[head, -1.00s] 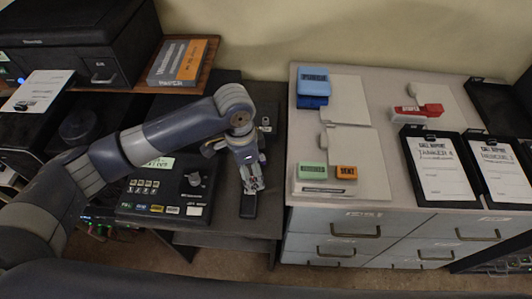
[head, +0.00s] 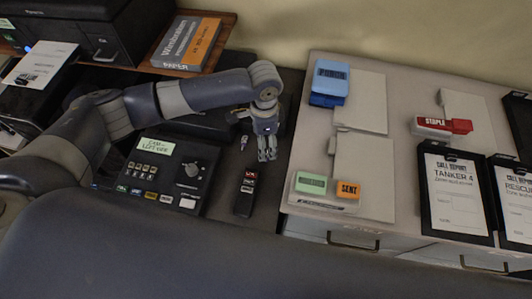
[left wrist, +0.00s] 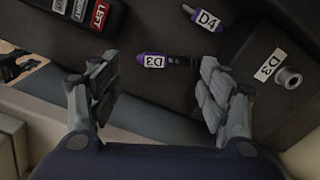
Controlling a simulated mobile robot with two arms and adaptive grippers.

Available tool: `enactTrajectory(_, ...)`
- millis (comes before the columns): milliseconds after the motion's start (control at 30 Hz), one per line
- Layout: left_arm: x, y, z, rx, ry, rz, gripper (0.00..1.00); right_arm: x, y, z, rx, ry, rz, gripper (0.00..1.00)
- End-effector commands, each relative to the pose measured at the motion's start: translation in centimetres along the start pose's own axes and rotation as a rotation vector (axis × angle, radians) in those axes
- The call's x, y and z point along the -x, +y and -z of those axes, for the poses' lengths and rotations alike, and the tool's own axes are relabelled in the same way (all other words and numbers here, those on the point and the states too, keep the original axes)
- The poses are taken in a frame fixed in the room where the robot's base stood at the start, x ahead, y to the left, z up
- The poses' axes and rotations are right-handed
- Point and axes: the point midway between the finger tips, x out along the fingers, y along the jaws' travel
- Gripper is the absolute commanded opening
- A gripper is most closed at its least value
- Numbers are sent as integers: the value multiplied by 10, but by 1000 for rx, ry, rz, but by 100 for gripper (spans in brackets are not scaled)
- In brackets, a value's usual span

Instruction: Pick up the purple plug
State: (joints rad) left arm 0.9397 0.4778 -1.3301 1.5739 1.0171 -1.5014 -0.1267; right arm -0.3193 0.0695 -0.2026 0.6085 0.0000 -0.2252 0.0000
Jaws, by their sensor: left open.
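In the left wrist view, a small purple plug with a white D3 label (left wrist: 153,61) lies on the dark surface, between my open fingers and beyond their tips. A second purple plug, labelled D4 (left wrist: 205,20), lies at the top right of that view. My left gripper (left wrist: 158,85) is open and empty; in the head view it (head: 267,156) hangs over the dark desk. A small plug (head: 243,142) shows just left of it there; its label is too small to read. My right gripper is not in view.
A black box labelled D3 with a round metal socket (left wrist: 270,65) stands right of the fingers. A black handset (head: 245,190) lies nearby; it also shows in the wrist view (left wrist: 88,20). A keypad console (head: 165,175) is left; a grey cabinet (head: 310,165) is right.

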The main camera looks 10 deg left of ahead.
Motion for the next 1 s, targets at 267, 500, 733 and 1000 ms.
enactTrajectory(267, -38, 6, 1, 0, -3, -2, 70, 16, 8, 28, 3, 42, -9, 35)
enactTrajectory(500, -50, 5, 1, -1, 0, 0, 70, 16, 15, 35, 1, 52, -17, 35)
enactTrajectory(733, -50, 5, 1, -1, 0, 0, 46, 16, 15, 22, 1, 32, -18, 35)
enactTrajectory(1000, -50, 5, 1, -1, 0, 0, 14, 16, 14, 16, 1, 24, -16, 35)
